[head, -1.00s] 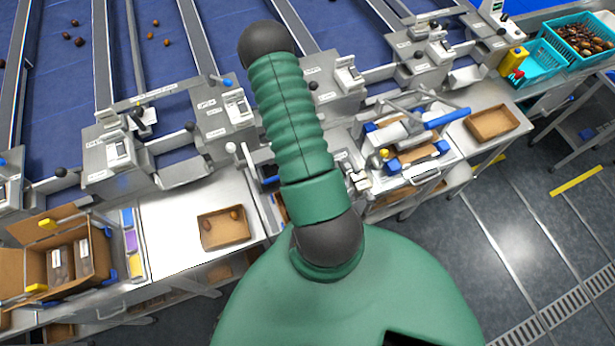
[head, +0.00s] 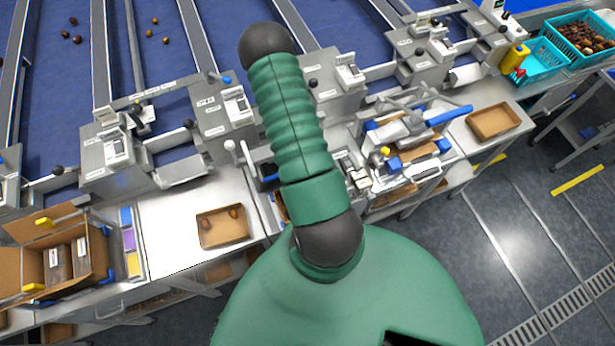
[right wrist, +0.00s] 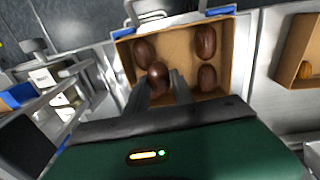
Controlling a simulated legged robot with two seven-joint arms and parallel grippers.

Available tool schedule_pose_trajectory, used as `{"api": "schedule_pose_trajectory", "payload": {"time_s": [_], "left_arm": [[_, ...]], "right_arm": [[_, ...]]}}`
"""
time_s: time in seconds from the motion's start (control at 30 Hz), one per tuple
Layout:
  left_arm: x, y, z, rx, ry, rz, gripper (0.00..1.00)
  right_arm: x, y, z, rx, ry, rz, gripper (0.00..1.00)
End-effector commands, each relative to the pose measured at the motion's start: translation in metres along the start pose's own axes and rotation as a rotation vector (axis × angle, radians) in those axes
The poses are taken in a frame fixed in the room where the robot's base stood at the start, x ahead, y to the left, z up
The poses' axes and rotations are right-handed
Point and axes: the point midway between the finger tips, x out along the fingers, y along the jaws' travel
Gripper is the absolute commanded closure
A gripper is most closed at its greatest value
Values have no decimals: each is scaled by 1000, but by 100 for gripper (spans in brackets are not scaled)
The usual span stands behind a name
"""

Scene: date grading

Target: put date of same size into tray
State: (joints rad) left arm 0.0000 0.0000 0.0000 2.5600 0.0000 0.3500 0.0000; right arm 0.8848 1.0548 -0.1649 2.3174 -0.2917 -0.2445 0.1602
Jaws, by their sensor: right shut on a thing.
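My right gripper (right wrist: 160,88) is shut on a dark brown date (right wrist: 157,77) in the right wrist view. It is over the near part of a brown cardboard tray (right wrist: 178,45) with blue corner clips. In that tray lie more dark dates, one at the left (right wrist: 144,53), one at the upper right (right wrist: 205,42) and one at the lower right (right wrist: 207,77). Whether the held date touches the tray floor is unclear. My left gripper is out of view. In the head view, another tray (head: 224,242) at the front left holds two brown dates (head: 234,212).
A lighter date lies in a neighbouring tray (right wrist: 287,75). A teal crate (head: 600,57) holds many dates. A cardboard box (head: 20,268) sits far left. Blue belts (head: 70,100) carry loose dates. Metal chutes and levers crowd the bench.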

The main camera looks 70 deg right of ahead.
Motion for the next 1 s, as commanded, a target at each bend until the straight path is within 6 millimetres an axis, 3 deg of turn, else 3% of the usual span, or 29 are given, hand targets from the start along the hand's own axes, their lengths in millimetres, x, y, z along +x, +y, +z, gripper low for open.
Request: {"api": "schedule_pose_trajectory", "payload": {"time_s": [0.3,0.33,0.5,0.83,1.0], "left_arm": [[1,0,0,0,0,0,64],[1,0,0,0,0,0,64],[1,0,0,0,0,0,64],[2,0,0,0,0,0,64],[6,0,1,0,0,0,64]], "right_arm": [[2,0,0,0,0,0,85],[2,0,0,0,0,0,67],[2,0,0,0,0,0,45],[-1,0,-1,0,1,0,45],[-26,0,-2,1,6,0,45]]}}
